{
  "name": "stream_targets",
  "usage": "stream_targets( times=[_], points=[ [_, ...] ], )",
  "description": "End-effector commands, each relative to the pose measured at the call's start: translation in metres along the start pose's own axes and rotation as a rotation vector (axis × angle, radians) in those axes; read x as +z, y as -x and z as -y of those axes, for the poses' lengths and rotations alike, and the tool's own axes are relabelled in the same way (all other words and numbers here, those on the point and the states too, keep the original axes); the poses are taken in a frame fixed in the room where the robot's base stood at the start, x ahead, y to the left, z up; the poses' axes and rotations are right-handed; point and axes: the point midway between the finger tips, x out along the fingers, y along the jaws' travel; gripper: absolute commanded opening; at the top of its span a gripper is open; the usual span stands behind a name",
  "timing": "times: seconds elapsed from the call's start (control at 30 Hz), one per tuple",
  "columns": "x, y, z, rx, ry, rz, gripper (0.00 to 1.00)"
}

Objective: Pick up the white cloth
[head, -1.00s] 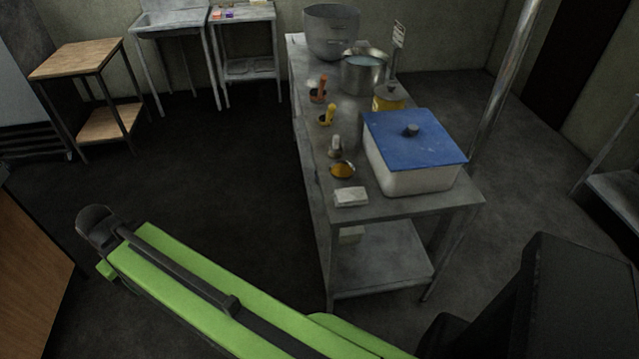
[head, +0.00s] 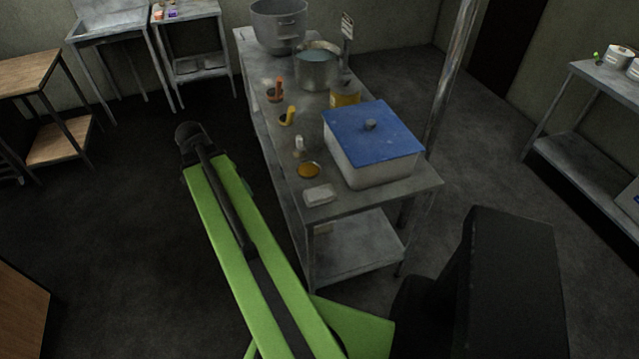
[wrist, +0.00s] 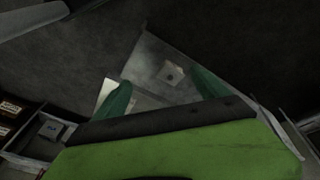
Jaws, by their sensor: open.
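The white cloth (head: 319,194) lies folded flat on the near left corner of the long metal table (head: 399,197), in front of a small amber bowl (head: 308,170). In the head view my green arm reaches forward on the table's left side, its dark far end over the floor, apart from the cloth. The fingers do not show there. In the wrist view my gripper (wrist: 162,94) is open, its two green fingers well apart with nothing between them. A small pale item (wrist: 170,73) on a grey surface lies beyond them; I cannot tell whether it is the cloth.
A white tub with a blue lid (head: 375,140) stands right of the cloth. Small shakers, a yellow tin (head: 345,94) and metal pots (head: 317,68) stand farther back. A wooden table (head: 30,72) is at the left. The floor left of the metal table is open.

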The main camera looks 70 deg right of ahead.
Motion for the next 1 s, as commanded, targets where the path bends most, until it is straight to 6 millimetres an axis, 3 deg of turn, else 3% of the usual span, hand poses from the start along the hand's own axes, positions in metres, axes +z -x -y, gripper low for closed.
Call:
stream_targets(
  times=[0.03, 0.1, 0.2, 0.3, 0.57, 1.0],
  points=[
    [-0.044, 0.007, -0.034, 0.032, -0.175, -0.015, 0.85],
    [-0.086, 0.004, -0.074, 0.068, -0.388, -0.041, 0.85],
    [-0.125, 0.0, -0.12, 0.106, -0.608, -0.072, 0.85],
    [-0.143, -0.003, -0.146, 0.127, -0.729, -0.092, 0.85],
    [-0.148, -0.013, -0.154, 0.133, -0.771, -0.099, 0.85],
    [-0.149, -0.102, -0.165, 0.132, -0.767, -0.098, 0.85]
  ],
)
